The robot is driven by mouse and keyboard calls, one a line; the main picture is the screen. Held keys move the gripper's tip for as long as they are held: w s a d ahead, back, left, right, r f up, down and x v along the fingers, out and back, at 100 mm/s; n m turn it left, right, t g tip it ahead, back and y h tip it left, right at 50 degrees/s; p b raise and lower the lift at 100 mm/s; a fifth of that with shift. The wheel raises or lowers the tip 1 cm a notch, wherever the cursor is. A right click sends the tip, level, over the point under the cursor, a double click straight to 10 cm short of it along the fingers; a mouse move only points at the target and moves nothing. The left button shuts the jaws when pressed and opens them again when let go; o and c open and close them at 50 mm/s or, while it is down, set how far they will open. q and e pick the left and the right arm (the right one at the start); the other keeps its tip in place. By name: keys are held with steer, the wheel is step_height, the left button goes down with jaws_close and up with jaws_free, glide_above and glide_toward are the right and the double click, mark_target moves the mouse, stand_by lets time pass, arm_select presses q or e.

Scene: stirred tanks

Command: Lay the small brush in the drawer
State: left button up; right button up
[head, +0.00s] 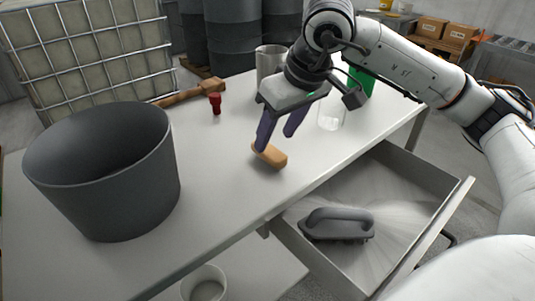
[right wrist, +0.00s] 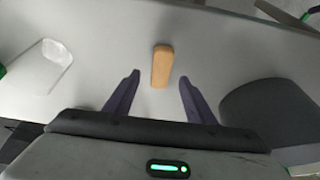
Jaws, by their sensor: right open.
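The small brush (head: 269,155), a tan wooden block with rounded ends, lies on the grey table near its front edge. Its underside is hidden. My right gripper (head: 276,141) is open and empty, pointing down just above and behind the brush. In the right wrist view the brush (right wrist: 162,66) shows between the two dark fingertips, its near end between them; contact cannot be seen. The drawer (head: 408,238) under the table is pulled open. A dark grey handled block (head: 338,225) lies in it. My left gripper is not in view.
A large dark grey bucket (head: 120,190) stands on the table at left. A wooden mallet (head: 190,94), a red item (head: 215,103), a metal cylinder (head: 270,62) and a clear beaker (head: 331,118) stand or lie farther back. The drawer floor's right part is bare.

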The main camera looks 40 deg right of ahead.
mark_target(269, 149)
steer(key=x, duration=0.4)
steer(key=shift+a+f, duration=0.1)
steer(key=shift+f, duration=0.1)
steer(key=c, duration=1.2)
